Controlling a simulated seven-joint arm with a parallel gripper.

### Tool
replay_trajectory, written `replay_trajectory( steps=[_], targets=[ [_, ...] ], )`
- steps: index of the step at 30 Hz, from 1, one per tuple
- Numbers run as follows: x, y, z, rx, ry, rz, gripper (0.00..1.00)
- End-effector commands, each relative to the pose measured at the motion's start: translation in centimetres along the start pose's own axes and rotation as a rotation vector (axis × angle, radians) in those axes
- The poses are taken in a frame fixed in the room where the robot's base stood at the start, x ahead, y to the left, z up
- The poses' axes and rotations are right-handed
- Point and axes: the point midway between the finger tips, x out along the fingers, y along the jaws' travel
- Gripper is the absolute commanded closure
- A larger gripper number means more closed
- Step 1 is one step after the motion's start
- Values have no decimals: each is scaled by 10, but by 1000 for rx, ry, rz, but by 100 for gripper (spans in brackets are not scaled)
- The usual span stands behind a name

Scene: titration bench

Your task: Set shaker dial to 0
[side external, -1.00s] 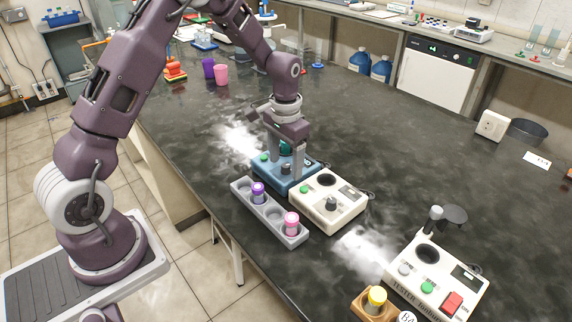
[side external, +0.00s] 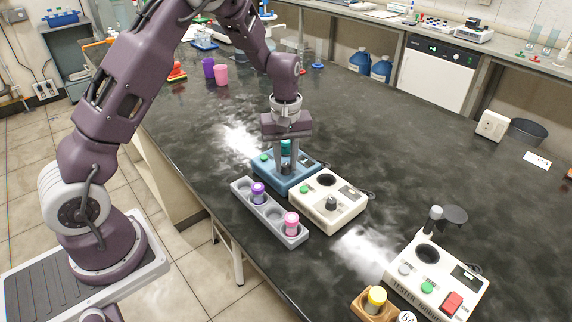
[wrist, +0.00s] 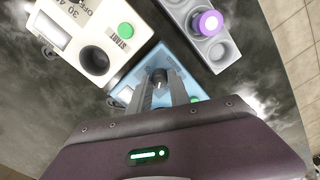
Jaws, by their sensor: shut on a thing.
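The blue shaker (side external: 270,173) stands on the dark bench, with a green button and a teal-capped tube (side external: 285,147) at its back. My gripper (side external: 286,170) points down over it, with its fingers on either side of the dark dial. In the wrist view my gripper (wrist: 161,85) is shut on the dial (wrist: 158,76), which shows between the fingertips. The blue body (wrist: 180,58) shows around them. The dial's marks and its setting cannot be read in either view.
A cream device (side external: 318,215) with its own dark knob stands close on the right. A grey rack (side external: 297,238) with purple- and pink-capped tubes lies in front. A tester (side external: 405,285) stands at lower right. The bench behind is mostly clear.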

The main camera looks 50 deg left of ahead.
Motion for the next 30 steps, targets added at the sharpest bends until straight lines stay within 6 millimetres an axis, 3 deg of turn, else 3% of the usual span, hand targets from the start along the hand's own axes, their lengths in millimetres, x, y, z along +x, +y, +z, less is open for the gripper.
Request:
replay_trajectory(
  steps=[7,8,11,14,18,21,30],
  targets=[
    [0,0,-1,2,1,1,100],
    [0,0,-1,2,1,1,83],
    [0,0,-1,3,1,1,100],
    [0,0,0,-84,2,-1,100],
    [0,0,0,-488,2,-1,100],
    [0,0,0,-664,2,0,100],
    [0,0,0,-698,1,1,100]
  ],
)
